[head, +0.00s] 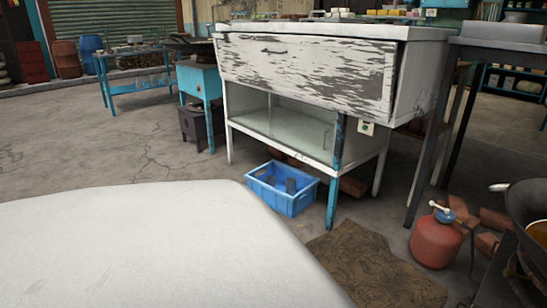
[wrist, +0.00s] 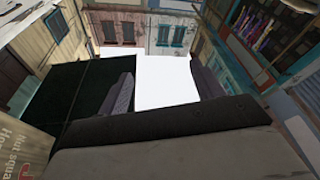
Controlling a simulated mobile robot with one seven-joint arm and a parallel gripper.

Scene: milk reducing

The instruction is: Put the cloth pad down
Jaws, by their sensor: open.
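I cannot pick out the cloth pad in either view. In the wrist view my gripper (wrist: 162,72) has its two grey fingers standing apart, with only bright white showing between them. I see no cloth between the fingers. My gripper does not show in the head view, so its place relative to the furniture cannot be told.
A worn white cabinet (head: 300,65) stands ahead, with a blue crate (head: 283,189) at its foot. A brown mat (head: 370,262), a red gas cylinder (head: 436,243) and a dark wok (head: 528,208) are at right.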

